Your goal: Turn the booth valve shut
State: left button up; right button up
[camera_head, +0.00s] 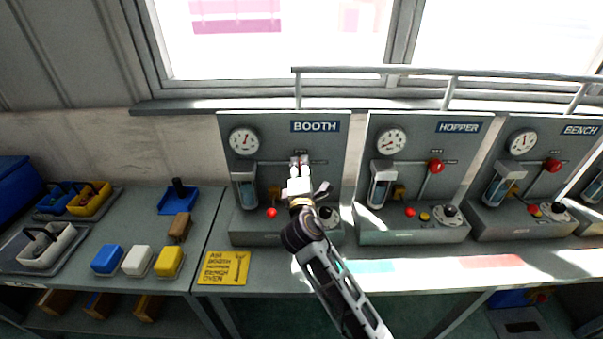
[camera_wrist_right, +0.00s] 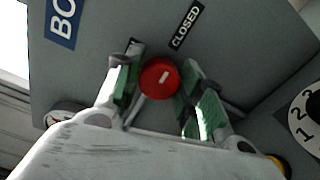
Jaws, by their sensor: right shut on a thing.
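The booth panel (camera_head: 227,120) is a grey upright board with a blue BOOTH label (camera_head: 315,126), a round gauge (camera_head: 243,141) and a sight glass (camera_head: 244,188). My right gripper (camera_head: 299,161) is in front of it. In the right wrist view, the green-padded fingers are shut on the round red knob (camera_wrist_right: 160,77) of the booth valve, one on each side. A CLOSED label (camera_wrist_right: 186,25) is on the panel beside the knob. In the head view the gripper hides the knob and much of the lever. My left gripper is not in view.
The hopper panel (camera_head: 480,126) and bench panel (camera_head: 517,135) stand to the right, with red-knobbed levers. A rail (camera_head: 400,71) runs above the panels. A yellow card (camera_head: 223,268) lies front left, near coloured blocks and trays. A red lower knob (camera_head: 271,212) is beside my gripper.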

jog(key=shift+f, duration=0.1)
dwell(0.4)
jog(key=o, duration=1)
jog(key=shift+s, duration=6)
